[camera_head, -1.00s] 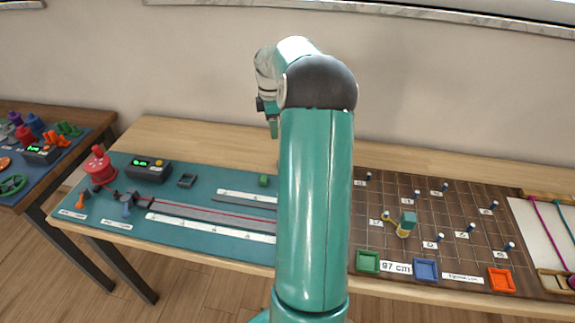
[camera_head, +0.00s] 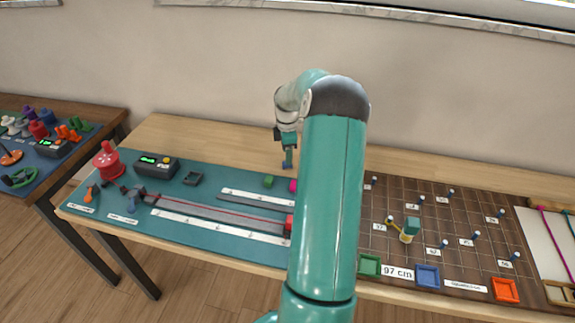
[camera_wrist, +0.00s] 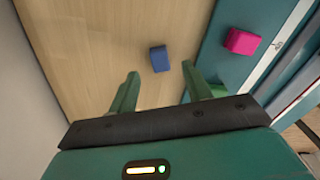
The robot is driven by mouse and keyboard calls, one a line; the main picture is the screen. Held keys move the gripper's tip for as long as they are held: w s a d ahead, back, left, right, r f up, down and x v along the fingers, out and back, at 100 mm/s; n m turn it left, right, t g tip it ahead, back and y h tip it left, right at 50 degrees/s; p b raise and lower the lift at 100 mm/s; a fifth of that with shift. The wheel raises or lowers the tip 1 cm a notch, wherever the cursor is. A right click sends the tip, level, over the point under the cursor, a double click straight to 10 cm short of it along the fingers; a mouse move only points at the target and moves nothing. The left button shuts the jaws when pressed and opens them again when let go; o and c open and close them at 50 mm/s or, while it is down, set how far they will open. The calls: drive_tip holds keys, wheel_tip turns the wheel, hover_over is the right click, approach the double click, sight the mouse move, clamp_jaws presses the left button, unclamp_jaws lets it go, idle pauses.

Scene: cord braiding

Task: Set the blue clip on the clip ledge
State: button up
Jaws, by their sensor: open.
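The blue clip (camera_wrist: 159,59) is a small block lying on bare pale wood in the wrist view, just beyond and between my fingertips. My gripper (camera_wrist: 160,70) is open with nothing between its fingers. In the head view my gripper (camera_head: 287,160) points down over the wood strip behind the teal mat, and a small blue patch shows at its tips. I cannot pick out the clip ledge for certain in either view.
A pink block (camera_wrist: 242,41) lies on the teal mat right of the blue clip, with a green block (camera_head: 268,181) left of it in the head view. A dark pegboard (camera_head: 455,260) lies to the right. The wall stands behind the bench.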

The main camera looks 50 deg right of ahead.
wheel_tip(320, 180, down, 4)
drive_tip(key=shift+r, duration=0.1)
drive_tip(key=shift+c, duration=0.4)
clamp_jaws()
drive_tip(key=shift+r, duration=0.1)
